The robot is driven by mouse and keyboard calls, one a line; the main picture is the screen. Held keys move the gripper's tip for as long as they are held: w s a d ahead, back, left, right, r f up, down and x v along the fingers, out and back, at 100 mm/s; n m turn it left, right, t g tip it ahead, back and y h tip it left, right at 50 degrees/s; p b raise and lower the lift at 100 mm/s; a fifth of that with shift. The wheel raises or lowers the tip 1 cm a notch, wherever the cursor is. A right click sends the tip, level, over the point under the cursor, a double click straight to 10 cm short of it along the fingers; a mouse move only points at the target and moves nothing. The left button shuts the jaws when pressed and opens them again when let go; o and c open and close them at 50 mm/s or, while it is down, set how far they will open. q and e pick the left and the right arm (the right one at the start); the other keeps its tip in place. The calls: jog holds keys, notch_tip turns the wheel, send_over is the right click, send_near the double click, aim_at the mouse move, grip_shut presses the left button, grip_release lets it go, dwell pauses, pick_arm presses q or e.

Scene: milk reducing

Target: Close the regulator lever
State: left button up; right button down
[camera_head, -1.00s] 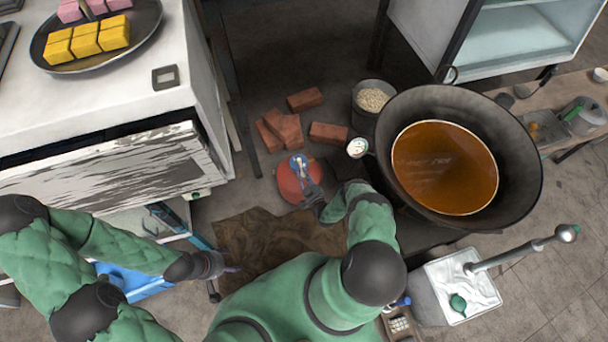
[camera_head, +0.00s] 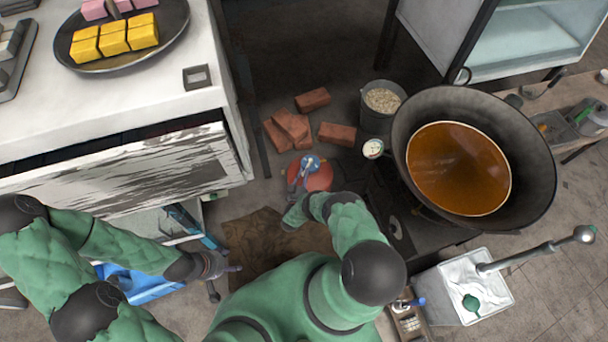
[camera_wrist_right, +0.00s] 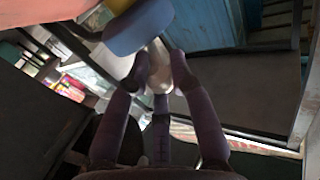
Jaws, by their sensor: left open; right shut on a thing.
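The red gas cylinder (camera_head: 320,181) stands on the floor near the middle of the head view. The blue regulator (camera_head: 309,162) sits on its top. In the right wrist view a blue rounded part (camera_wrist_right: 140,28) shows just beyond my fingers. My right gripper (camera_head: 292,189) reaches over the cylinder's near left side; the arm partly hides it. In the wrist view my right gripper (camera_wrist_right: 163,70) is shut on a small pale part (camera_wrist_right: 158,76), seemingly the regulator lever, mostly covered by the fingers. My left gripper (camera_head: 226,281) is open and empty, low at the left.
Several bricks (camera_head: 312,99) lie behind the cylinder. A white counter (camera_head: 140,92) bounds the left. A brown mat (camera_head: 262,240) lies in front.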

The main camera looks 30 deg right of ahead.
jog(key=shift+w+a+m+g+h, duration=0.2)
jog(key=shift+w+m+g+h, duration=0.1)
jog(key=shift+m+g+h, duration=0.25)
jog(key=shift+w+r, duration=0.1)
jog(key=c, duration=1.1)
grip_release()
jog(key=v, duration=1.2)
jog(key=shift+r, duration=0.15)
